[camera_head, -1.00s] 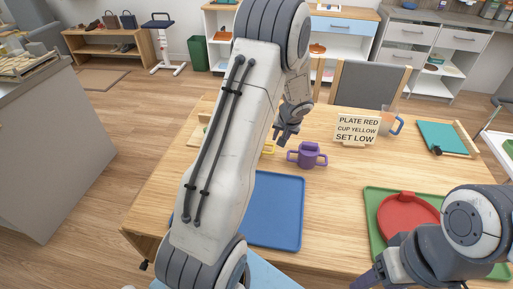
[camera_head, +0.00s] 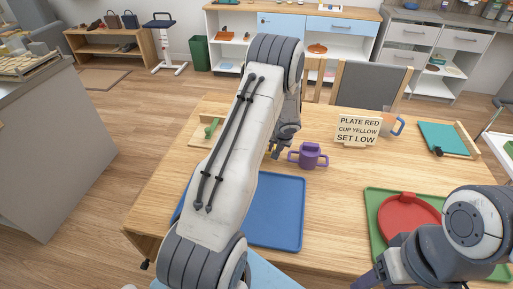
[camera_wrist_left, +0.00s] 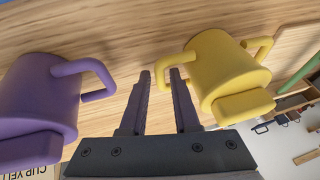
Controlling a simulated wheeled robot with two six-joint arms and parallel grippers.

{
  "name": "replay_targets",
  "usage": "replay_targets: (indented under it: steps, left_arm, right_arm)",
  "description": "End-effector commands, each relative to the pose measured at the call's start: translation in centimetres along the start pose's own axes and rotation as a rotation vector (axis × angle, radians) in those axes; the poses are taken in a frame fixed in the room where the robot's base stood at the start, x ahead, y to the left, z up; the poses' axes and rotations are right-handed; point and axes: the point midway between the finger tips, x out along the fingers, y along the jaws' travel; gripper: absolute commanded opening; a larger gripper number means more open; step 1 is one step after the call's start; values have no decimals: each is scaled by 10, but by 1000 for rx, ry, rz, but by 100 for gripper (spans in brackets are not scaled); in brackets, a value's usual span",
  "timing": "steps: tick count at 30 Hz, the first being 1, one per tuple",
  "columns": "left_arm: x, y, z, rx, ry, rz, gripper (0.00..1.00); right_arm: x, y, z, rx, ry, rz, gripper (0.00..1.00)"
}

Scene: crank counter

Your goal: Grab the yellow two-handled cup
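The yellow two-handled cup (camera_wrist_left: 222,68) stands at the right in the left wrist view. One of its handles reaches to the tip of my right-hand finger there; I cannot tell whether they touch. In the head view my arm hides nearly all of this cup. In the head view the left gripper (camera_head: 276,150) is low over the table, just left of the purple cup. My right gripper (camera_head: 368,279) is at the bottom edge, its fingers mostly cut off.
A purple two-handled cup (camera_head: 309,155) stands close by; it also fills the left of the wrist view (camera_wrist_left: 38,105). A blue tray (camera_head: 277,210) lies in front. A sign (camera_head: 357,130), a clear mug (camera_head: 390,122) and a red plate (camera_head: 407,216) on a green tray (camera_head: 374,205) are to the right.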

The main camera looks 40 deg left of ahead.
Motion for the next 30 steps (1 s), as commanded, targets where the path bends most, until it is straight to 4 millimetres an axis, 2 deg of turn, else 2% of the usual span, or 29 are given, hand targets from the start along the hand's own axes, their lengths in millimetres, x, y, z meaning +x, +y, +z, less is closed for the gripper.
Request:
replay_targets:
  steps: [1, 3, 4, 30]
  left_arm:
    - [0, 0, 0, 0, 0, 0, 30]
    - [0, 0, 0, 1, 0, 0, 3]
    - [0, 0, 0, 1, 0, 0, 0]
    - [0, 0, 0, 1, -1, 0, 0]
  right_arm:
    - [0, 0, 0, 0, 0, 0, 64]
    - [0, 0, 0, 0, 0, 0, 64]
    - [0, 0, 0, 0, 0, 0, 64]
    - [0, 0, 0, 0, 0, 0, 64]
